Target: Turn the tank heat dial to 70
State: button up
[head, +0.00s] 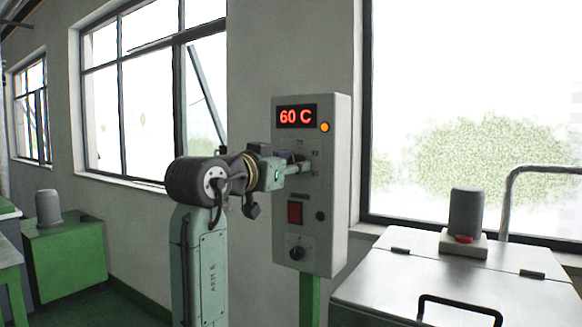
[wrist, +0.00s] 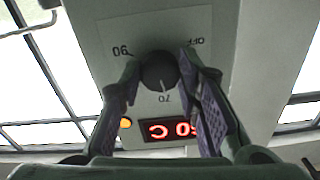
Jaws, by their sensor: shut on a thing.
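The tank heat dial (wrist: 157,68) is a dark round knob on the grey control box (head: 334,190). In the wrist view, which shows the panel upside down, my gripper (wrist: 160,64) has one finger on each side of the dial and is shut on it. The dial's pale pointer line points toward the 70 label (wrist: 164,99). The 90 label (wrist: 121,51) and the OFF label (wrist: 196,41) also show. In the head view my gripper (head: 303,168) reaches the box's front and hides the dial. The red display (head: 296,117) reads 60 C.
An orange lamp (head: 325,127) is lit beside the display. Below my gripper are a red switch (head: 295,213) and a lower black knob (head: 297,253). A metal tank (head: 460,275) with a grey motor (head: 466,212) stands at right. A green cabinet (head: 65,260) stands far left.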

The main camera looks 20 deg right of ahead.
jog(key=shift+m, duration=0.8)
jog(key=shift+r, duration=0.1)
jog(key=o, duration=1.1)
jog(key=shift+o, duration=0.2)
jog(key=v, duration=1.2)
